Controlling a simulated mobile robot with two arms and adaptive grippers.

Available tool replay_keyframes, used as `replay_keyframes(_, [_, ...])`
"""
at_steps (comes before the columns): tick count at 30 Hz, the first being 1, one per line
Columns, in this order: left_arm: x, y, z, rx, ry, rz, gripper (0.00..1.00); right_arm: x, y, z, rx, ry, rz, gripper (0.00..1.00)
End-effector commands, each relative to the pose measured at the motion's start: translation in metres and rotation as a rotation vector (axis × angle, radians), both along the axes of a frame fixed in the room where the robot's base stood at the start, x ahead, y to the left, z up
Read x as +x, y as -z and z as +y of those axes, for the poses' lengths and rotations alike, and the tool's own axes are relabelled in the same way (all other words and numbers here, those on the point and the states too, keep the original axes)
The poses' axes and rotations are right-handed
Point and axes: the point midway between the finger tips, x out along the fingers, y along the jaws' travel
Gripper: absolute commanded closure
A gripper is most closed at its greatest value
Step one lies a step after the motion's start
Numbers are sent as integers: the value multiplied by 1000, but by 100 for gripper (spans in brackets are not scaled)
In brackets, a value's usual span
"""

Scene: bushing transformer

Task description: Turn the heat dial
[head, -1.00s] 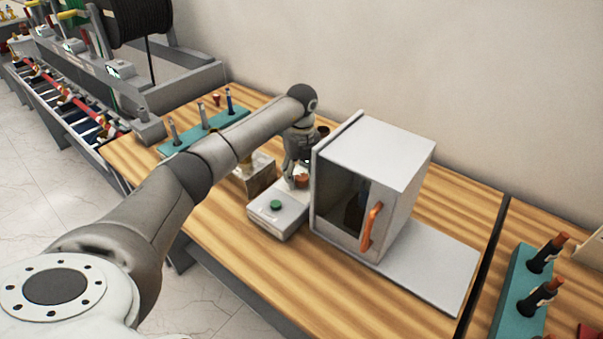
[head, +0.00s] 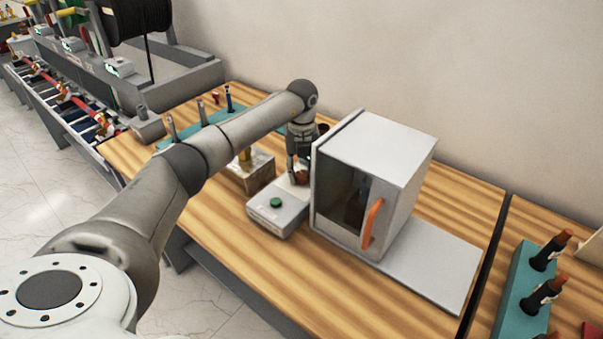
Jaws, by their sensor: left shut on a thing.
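The control box (head: 278,218) is a low light-grey unit on the wooden table, left of the cabinet, with a green button (head: 275,202) on its near part. The heat dial, a reddish-brown knob (head: 302,179), shows on its far part, mostly hidden by my left gripper. My left gripper (head: 299,178) points down over the dial and is shut on it. The light-grey oven-like cabinet (head: 385,150) has a dark window and an orange handle (head: 371,224); its door looks closed. My right gripper is not in view.
A metal block with a yellow part (head: 258,178) stands left of the control box. A teal rack (head: 178,144) with tools lies behind my left arm. Another teal rack (head: 515,290) stands at the right. The table front is clear.

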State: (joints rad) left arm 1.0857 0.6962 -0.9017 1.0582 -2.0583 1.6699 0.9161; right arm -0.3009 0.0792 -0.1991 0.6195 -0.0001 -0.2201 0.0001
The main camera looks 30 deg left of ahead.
Motion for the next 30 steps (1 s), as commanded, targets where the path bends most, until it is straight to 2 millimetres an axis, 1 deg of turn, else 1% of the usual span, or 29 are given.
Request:
replay_keyframes(1, [1,1,0,0,42,-3,89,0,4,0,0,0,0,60])
replay_keyframes(9, [1,0,0,0,301,-3,89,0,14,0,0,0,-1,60])
replay_keyframes(30, [1,0,-1,1,964,-2,89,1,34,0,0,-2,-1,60])
